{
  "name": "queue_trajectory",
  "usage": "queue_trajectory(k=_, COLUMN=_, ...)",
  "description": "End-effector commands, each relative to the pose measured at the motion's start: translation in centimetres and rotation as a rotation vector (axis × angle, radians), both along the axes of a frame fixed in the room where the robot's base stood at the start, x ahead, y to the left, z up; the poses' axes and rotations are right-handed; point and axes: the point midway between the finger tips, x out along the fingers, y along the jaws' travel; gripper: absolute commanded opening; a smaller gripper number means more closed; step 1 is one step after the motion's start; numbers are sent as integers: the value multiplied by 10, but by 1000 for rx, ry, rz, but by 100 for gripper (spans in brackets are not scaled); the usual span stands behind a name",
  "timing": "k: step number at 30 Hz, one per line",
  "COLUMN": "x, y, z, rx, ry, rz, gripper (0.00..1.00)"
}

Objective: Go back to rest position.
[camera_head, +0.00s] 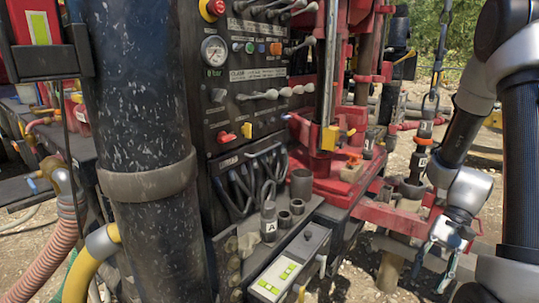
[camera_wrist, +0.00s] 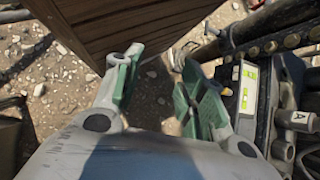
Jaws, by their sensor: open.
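My gripper (camera_head: 438,246) hangs at the right of the head view, in front of the red rig frame and low over the ground. In the wrist view my gripper (camera_wrist: 158,82) shows its two green-padded fingers spread apart. Nothing is between them but stony ground below. No held object shows in either view.
A black control panel (camera_head: 232,110) with levers and a gauge stands left of centre. Beside it are a part marked A (camera_head: 269,228) and a light box with green labels (camera_head: 290,266). A wooden box (camera_wrist: 125,25) lies close beyond the fingers. Red rig arms (camera_head: 385,217) stand near my gripper.

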Motion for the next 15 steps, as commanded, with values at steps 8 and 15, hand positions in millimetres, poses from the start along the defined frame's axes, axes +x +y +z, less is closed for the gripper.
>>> queue_trajectory(k=8, x=-17, y=-17, z=93, rx=-236, ry=-295, rz=284, gripper=41)
queue_trajectory(k=15, x=-37, y=-16, z=159, rx=-403, ry=-558, rz=460, gripper=41)
